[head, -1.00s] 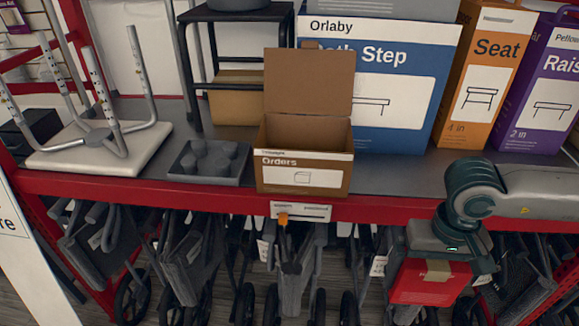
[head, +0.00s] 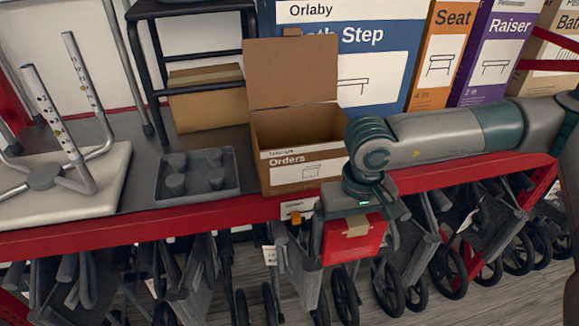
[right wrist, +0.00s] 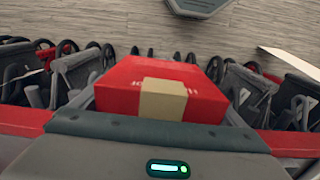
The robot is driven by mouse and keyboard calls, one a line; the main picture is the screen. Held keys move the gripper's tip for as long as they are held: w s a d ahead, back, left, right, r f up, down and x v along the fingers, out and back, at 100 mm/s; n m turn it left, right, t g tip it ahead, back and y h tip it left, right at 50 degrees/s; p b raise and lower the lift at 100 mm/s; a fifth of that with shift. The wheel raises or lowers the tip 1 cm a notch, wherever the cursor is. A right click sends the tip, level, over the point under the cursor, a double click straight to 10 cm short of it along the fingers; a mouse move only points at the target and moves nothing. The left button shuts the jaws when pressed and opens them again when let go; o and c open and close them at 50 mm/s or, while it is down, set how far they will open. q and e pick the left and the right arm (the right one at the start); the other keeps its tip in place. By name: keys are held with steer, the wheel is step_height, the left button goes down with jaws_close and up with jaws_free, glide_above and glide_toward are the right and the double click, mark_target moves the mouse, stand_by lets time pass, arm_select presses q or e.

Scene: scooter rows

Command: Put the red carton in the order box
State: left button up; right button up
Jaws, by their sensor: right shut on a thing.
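The red carton (head: 352,240) has a tan tape patch and is held in my right gripper (head: 355,218), which points down and is shut on it. The carton hangs just in front of the red shelf edge, right of and below the order box. In the right wrist view the red carton (right wrist: 160,88) sits beyond the gripper body. The order box (head: 296,170), brown and labelled "Orders", stands on the shelf near its front edge with its lid flap raised at the back. Its floor is hidden. My left gripper is not in view.
A grey tray with cup-like holders (head: 198,177) stands left of the order box. A blue Step box (head: 375,65) stands behind it. The red shelf edge (head: 130,228) runs in front. Folded wheeled walkers or scooters (head: 190,280) fill the space below.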

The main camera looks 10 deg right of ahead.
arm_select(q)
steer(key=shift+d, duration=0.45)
arm_select(e)
steer(key=shift+d, duration=0.15)
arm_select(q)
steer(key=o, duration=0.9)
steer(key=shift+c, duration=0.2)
arm_select(e)
steer(key=shift+f, duration=0.1)
steer(key=shift+f+b, duration=0.25)
steer(key=shift+b, duration=0.1)
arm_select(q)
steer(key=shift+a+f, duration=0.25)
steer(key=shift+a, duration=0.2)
arm_select(e)
steer(key=shift+a, duration=0.25)
steer(key=shift+d, duration=0.2)
